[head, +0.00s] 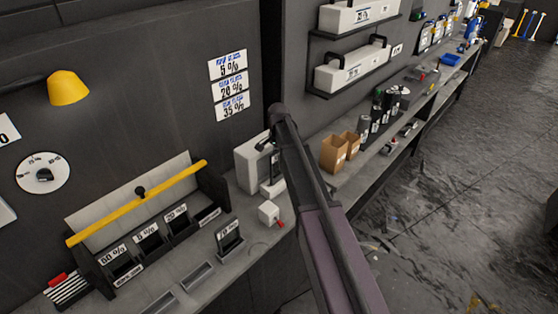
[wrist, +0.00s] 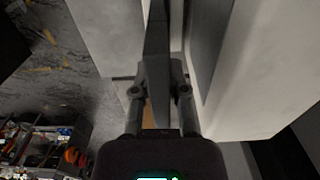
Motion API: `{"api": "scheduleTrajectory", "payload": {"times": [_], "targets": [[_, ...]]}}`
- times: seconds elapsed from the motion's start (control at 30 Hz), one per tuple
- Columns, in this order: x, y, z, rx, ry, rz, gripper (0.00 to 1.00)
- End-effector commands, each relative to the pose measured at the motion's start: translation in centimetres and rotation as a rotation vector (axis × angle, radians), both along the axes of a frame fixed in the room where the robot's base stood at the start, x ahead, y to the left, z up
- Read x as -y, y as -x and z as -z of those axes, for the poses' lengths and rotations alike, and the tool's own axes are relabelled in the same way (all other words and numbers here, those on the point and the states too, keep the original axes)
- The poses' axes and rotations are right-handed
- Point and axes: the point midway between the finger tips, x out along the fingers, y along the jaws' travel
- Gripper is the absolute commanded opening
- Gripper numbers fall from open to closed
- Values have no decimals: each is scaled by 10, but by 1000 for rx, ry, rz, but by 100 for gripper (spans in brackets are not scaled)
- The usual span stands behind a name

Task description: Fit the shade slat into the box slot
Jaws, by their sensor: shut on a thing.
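My gripper (wrist: 160,90) is shut on a dark, thin shade slat (wrist: 157,45), which points away from the wrist between the fingers. Pale box walls (wrist: 245,75) stand on both sides of it in the wrist view, with a dark gap (wrist: 187,40) just right of the slat. I cannot tell whether the slat's far end is inside the slot. In the head view my gripper (head: 267,143) is at the upper right of the white box (head: 248,165) on the bench, and my arm hides part of that area.
A black rack (head: 95,275) with labelled compartments and a yellow bar (head: 140,202) stands at left. A labelled dark holder (head: 229,238) and a small white block with a red part (head: 268,212) are in front of the box. Brown cartons (head: 334,153) stand right of my arm.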

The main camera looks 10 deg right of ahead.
Motion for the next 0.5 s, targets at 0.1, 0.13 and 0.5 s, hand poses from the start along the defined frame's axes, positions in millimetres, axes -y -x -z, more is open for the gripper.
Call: {"api": "scheduleTrajectory", "payload": {"times": [0.1,0.13,0.5], "targets": [[0,0,-3,0,0,0,0],[0,0,-4,0,0,0,0],[0,0,-28,0,0,1,0]]}}
